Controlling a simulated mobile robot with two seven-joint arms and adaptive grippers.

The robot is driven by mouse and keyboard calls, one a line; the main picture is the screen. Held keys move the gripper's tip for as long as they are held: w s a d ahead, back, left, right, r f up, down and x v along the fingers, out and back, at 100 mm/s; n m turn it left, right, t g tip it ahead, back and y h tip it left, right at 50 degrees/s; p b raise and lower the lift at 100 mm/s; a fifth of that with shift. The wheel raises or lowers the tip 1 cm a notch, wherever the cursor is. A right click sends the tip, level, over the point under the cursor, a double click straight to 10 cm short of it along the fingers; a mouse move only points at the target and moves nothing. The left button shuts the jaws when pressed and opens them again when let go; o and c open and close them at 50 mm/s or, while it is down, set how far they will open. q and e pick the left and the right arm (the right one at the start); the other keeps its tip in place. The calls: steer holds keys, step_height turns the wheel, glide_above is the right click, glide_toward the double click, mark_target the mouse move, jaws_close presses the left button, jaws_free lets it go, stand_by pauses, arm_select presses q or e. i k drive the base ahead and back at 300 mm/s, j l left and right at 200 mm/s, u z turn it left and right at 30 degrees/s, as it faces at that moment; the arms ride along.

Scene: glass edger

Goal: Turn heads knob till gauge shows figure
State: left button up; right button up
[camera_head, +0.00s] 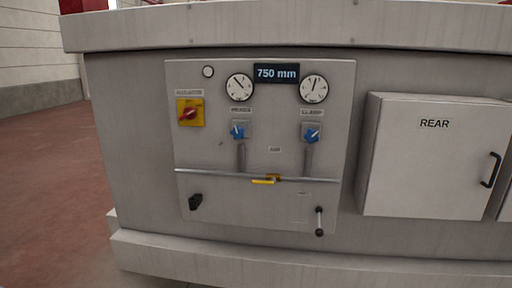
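A grey control panel (260,210) is fixed to the front of the machine. A blue knob (237,132) sits under a label that seems to read HEADS, with a round white gauge (239,87) above it. That gauge's dark needle points to the upper left. A second blue knob (311,134) sits under the CLAMP label, with another gauge (314,89) above it, its needle near upright. A dark display (277,73) between the gauges reads 750 mm. The small gauge figures are too small to read. Neither gripper is in view.
A red rotary switch on a yellow plate (190,112) is at the panel's upper left. A yellow-handled valve (266,179) sits on a horizontal pipe. A closed REAR door (432,160) stands out at right.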

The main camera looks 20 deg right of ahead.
mark_target(238, 132)
steer(key=i+l+u, duration=0.1)
steer(key=l, duration=0.25)
steer(key=i+l+u, duration=0.1)
steer(key=l, duration=0.3)
steer(key=i+l+u, duration=0.1)
steer(key=i+l, duration=0.15)
steer(key=l, duration=0.15)
steer(key=i+l+u, duration=0.15)
steer(key=l, duration=0.25)
steer(key=k, duration=0.05)
